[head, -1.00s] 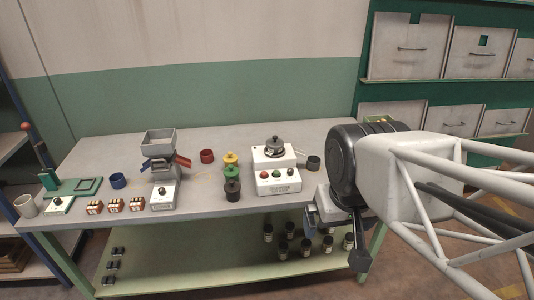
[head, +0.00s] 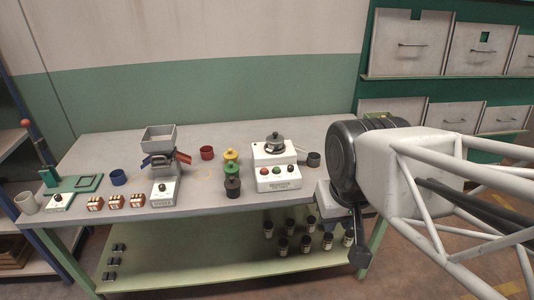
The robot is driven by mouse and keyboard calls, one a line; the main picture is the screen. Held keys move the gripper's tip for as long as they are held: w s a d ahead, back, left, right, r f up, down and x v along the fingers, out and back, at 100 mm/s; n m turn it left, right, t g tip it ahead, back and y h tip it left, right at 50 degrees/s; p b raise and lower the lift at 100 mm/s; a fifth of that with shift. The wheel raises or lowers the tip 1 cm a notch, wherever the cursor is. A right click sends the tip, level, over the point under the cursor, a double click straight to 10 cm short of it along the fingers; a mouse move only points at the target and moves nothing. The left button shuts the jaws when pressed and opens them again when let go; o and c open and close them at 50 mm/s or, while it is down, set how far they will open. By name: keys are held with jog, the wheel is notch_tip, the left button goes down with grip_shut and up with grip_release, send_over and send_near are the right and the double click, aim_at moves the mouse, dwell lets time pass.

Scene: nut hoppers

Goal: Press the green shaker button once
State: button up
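The green button (head: 277,170) is on the sloped front of a white machine (head: 278,184), between a red button (head: 264,171) and a small third button. A dark lidded pot (head: 275,146) sits on top of the machine. The machine's label is too small to read. My gripper (head: 328,196) is to the right of the machine and apart from it, near the table's right end. My own dark wrist and white arm hide much of it. Its fingers are not clear enough to show whether it is open or shut.
Yellow, green and black lidded pots (head: 232,170) stand just left of the machine. A dark cup (head: 313,159) is to its right. Further left are a grey hopper (head: 160,137), red and blue cups and small crates. Several jars (head: 306,244) stand on the lower shelf.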

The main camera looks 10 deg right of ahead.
grip_shut()
dwell(1.0)
